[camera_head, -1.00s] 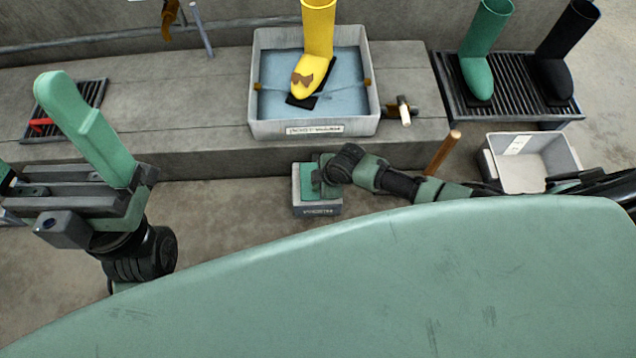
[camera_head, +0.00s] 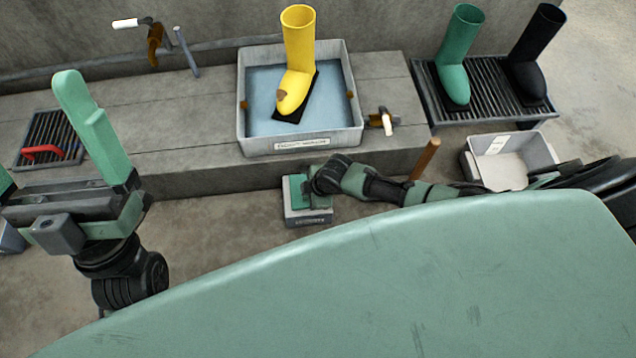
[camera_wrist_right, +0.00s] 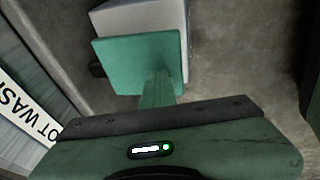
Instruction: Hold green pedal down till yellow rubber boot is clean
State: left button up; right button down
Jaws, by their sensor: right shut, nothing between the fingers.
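The yellow rubber boot (camera_head: 299,45) stands on a dark plate inside the pale wash tray (camera_head: 300,147), with a small brown dirt patch on its toe. The green pedal (camera_head: 296,190) sits on a grey box on the floor in front of the step. My right gripper (camera_head: 314,190) is shut and empty at the pedal, covering part of it. In the right wrist view its fingers (camera_wrist_right: 157,88) overlap the edge of the green pedal plate (camera_wrist_right: 125,62); I cannot tell how far it is pressed. My left gripper (camera_head: 92,125) is open and empty at the left.
A green boot (camera_head: 455,60) and a black boot (camera_head: 530,60) stand on a rack (camera_head: 480,110) at the right. A grey bin (camera_head: 545,155) and a wooden handle (camera_head: 425,158) are near my right arm. A grate (camera_head: 60,130) with a red handle (camera_head: 42,152) lies at the left.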

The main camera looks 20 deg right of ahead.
jog(key=shift+p+v, duration=0.75)
jog(key=shift+v, duration=0.45)
pick_arm(q)
jog(key=w+d+f+g+y+p, duration=0.2)
jog(key=w+f+g+y, duration=0.1)
jog(key=w+f+g, duration=0.6)
pick_arm(e)
jog(key=v, duration=0.3)
jog(key=shift+a, duration=0.15)
pick_arm(q)
notch_tip(320, 180, down, 13)
jog(key=a+g+y+p, duration=0.2)
jog(key=g, duration=0.5)
jog(key=shift+w+a+f+y, duration=0.2)
jog(key=shift+w+a+y, duration=0.1)
jog(key=shift+w, duration=0.1)
pick_arm(e)
jog(key=v, duration=0.5)
jog(key=shift+s+r, duration=0.2)
